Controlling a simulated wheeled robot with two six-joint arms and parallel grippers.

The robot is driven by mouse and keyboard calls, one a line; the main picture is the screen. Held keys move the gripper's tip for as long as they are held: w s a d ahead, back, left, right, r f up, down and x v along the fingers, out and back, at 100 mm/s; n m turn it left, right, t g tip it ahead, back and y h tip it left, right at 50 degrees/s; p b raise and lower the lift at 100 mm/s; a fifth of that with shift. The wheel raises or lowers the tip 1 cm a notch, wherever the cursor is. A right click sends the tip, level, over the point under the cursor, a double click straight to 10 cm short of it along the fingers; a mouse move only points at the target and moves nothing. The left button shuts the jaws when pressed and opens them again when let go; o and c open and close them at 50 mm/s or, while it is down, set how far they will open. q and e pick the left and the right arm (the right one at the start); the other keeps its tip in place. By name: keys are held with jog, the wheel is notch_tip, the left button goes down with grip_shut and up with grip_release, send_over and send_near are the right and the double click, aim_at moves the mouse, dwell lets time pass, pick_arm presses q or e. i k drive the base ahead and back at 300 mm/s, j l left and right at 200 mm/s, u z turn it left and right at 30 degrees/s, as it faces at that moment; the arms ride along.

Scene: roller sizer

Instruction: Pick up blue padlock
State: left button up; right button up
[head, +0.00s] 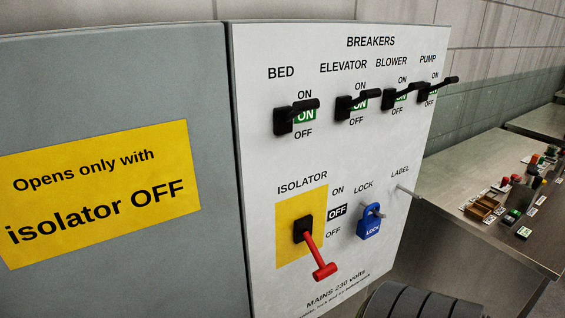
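The blue padlock (370,223) hangs upright on the white panel (255,165), under the word LOCK and right of the isolator. Its grey shackle is at the top, and its body carries the word LOCK in white. I cannot tell whether the shackle is open or closed, or just how it sits on its support. Neither of my grippers is in view, and nothing is touching the padlock.
The red isolator handle (315,255) points down; its window reads OFF. Several black breaker levers (295,115) stick out above. A metal peg (405,191) projects under LABEL. A dark ribbed rounded shape (420,302) is below. A metal table (465,165) with small items stands right.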

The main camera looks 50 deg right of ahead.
aim_at(369, 225)
jog(key=z, duration=2.3)
